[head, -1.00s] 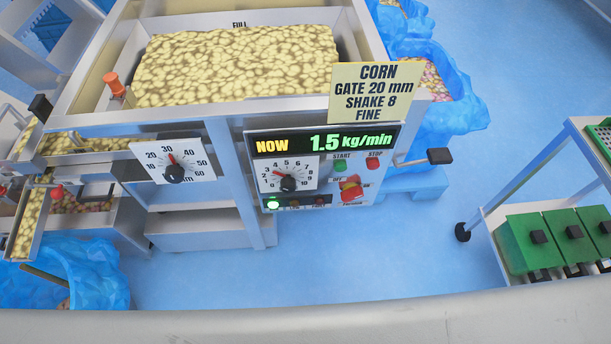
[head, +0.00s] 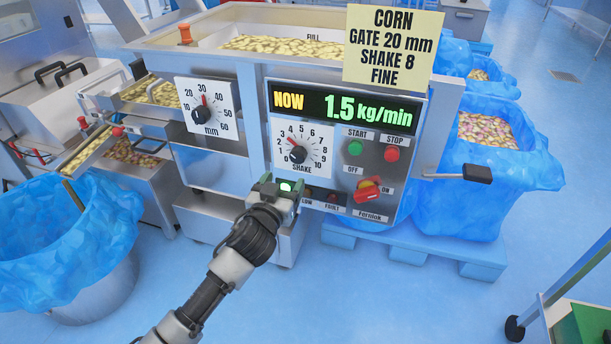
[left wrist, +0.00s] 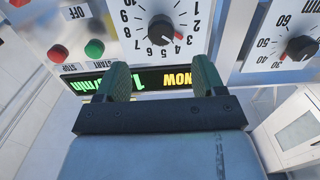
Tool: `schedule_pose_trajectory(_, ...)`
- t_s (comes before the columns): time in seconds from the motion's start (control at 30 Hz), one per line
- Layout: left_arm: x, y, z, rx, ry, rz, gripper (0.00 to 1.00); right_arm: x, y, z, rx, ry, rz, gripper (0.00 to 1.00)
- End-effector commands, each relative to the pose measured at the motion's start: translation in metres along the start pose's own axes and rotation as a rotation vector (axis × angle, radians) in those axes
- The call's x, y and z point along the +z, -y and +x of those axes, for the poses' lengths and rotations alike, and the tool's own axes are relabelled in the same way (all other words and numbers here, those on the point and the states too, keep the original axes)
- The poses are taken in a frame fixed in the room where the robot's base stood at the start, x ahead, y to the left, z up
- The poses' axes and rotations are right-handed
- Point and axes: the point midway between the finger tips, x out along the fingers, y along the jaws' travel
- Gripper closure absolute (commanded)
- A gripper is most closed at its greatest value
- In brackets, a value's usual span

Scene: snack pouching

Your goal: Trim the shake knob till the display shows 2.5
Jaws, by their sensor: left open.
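The shake knob (head: 297,154) is a black knob on a white 0-10 dial, its red pointer up and left near 3. The display (head: 343,107) above it reads NOW 1.5 kg/min. My left gripper (head: 277,187) is just below the dial in the head view and hides part of the panel's lower edge. In the left wrist view, which is upside down, its two green fingers (left wrist: 164,80) are apart and empty. The shake knob (left wrist: 161,30) is beyond the fingertips there, apart from them. My right gripper is not in view.
A gate dial (head: 205,114) in mm is left of the panel. A black-ended handle (head: 477,173) sticks out at the right. A corn card (head: 393,47) stands above.

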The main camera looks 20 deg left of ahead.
Motion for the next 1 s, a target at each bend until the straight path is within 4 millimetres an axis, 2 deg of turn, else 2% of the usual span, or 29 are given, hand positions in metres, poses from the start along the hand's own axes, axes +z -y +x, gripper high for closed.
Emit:
schedule_pose_trajectory(0.17, -0.001, 0.0, 0.023, 0.0, -0.002, 0.003, 0.31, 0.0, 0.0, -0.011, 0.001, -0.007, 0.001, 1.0)
schedule_pose_trajectory(0.33, 0.0, 0.0, 0.057, -0.001, 0.0, 0.003, 0.31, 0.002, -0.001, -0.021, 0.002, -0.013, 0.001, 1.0)
schedule_pose_trajectory(0.6, 0.001, 0.0, 0.097, 0.0, 0.001, 0.001, 0.31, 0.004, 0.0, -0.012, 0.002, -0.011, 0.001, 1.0)
schedule_pose_trajectory(0.77, 0.0, 0.0, 0.105, 0.0, 0.002, 0.0, 0.31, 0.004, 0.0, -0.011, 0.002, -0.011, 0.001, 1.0)
schedule_pose_trajectory(1.0, 0.0, 0.0, 0.105, 0.001, 0.003, 0.0, 0.31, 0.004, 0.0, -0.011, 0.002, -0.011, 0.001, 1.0)
